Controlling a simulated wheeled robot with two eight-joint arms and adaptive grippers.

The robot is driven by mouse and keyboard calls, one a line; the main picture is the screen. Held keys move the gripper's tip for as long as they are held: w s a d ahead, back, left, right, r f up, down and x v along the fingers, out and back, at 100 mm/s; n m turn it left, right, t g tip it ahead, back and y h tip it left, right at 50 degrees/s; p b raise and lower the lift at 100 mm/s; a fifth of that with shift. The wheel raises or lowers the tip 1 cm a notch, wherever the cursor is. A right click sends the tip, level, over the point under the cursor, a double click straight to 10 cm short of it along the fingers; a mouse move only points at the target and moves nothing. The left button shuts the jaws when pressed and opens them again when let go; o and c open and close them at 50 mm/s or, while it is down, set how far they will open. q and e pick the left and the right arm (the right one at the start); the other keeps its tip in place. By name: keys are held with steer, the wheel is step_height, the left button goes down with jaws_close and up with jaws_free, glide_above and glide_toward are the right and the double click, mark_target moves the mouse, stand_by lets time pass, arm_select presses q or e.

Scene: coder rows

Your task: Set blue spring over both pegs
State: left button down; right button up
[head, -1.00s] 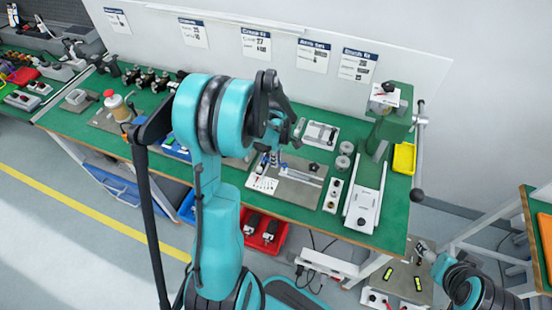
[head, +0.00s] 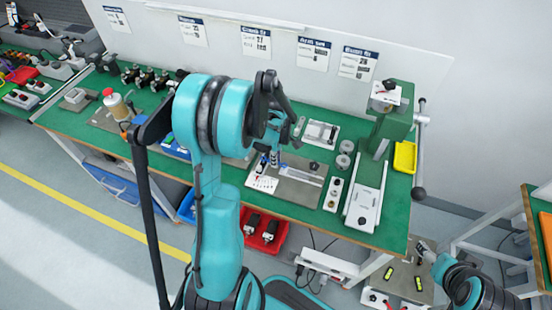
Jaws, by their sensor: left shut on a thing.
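My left gripper (head: 274,150) points down over the left part of a grey fixture plate (head: 299,191) on the green bench. It is shut on a small blue part, which looks like the blue spring (head: 274,158). The gripper's fingers and arm partly hide it. Whether the spring is around any peg cannot be told, and the pegs are too small to make out. A white card with dots (head: 262,184) lies at the plate's left edge. My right gripper (head: 426,251) is low at the right, away from the bench top, and its jaws are too small to read.
A green press (head: 393,115) with a side lever stands at the bench's right, near a yellow bin (head: 404,157). Small grey cylinders (head: 345,154) and a white tray (head: 320,134) are close behind the plate. A red bin (head: 266,232) is below the bench.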

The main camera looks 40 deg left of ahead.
arm_select(q)
steer(key=shift+f, duration=0.2)
steer(key=shift+f+b, duration=0.25)
steer(key=shift+b, duration=0.2)
steer(key=shift+f, duration=0.2)
stand_by(0.3)
steer(key=shift+f+b, duration=0.2)
steer(key=shift+b, duration=0.2)
steer(key=shift+f+b, duration=0.25)
steer(key=shift+b, duration=0.05)
stand_by(0.4)
steer(key=c, duration=1.4)
jaws_free()
steer(key=shift+c, duration=0.2)
